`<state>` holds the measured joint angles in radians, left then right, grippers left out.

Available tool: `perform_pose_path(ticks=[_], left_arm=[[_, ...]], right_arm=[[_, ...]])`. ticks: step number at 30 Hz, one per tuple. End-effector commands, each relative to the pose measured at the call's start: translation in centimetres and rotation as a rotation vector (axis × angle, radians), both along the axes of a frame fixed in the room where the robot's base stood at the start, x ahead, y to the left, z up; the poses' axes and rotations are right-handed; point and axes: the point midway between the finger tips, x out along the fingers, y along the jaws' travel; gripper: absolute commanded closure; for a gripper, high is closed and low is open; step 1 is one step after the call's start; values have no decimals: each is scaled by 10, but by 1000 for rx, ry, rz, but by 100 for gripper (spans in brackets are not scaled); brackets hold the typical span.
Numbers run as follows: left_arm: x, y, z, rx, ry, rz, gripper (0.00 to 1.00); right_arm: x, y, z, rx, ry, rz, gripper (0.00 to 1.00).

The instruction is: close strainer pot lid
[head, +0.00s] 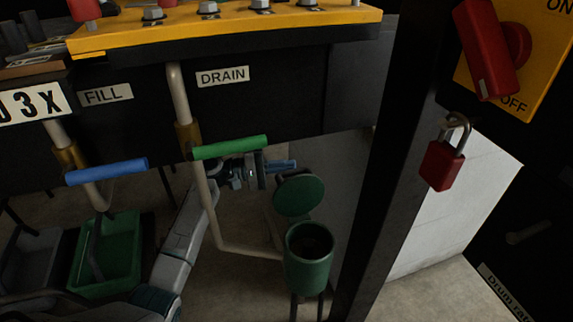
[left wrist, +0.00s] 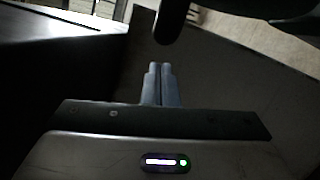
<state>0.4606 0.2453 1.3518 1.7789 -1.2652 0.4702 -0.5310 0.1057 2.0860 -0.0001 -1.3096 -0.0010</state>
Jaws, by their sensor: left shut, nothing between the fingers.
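The green strainer pot (head: 308,272) stands low in the middle of the head view, its round mouth open and dark inside. Its round green lid (head: 299,196) stands raised behind the mouth, hinged open. My left gripper (head: 290,165) is just above and behind the lid's upper edge, partly behind the green drain handle (head: 230,147). Its fingers are together and empty, and the left wrist view shows the shut fingertips (left wrist: 165,68) too. I cannot tell whether they touch the lid. My right gripper is not in view.
The drain pipe (head: 210,210) bends down and runs to the pot. A blue fill handle (head: 106,171) hangs at left above a green bin (head: 110,255). A black post (head: 385,170) stands close right of the pot. A red padlock (head: 442,165) hangs beside it.

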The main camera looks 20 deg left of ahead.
Motion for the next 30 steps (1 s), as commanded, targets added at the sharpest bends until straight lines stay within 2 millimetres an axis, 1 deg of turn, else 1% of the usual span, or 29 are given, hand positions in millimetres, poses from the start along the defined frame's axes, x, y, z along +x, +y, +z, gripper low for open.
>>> perform_pose_path(ticks=[3, 9, 25, 30], left_arm=[[-8, -6, 4, -1, 1, -1, 100], [-13, -9, 4, 0, 0, 0, 100], [-16, -11, 6, 20, -29, 0, 100], [-19, -12, 9, 35, -52, 0, 100]], right_arm=[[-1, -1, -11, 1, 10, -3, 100], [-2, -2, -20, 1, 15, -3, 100], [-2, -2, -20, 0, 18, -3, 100], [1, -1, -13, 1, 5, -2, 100]])
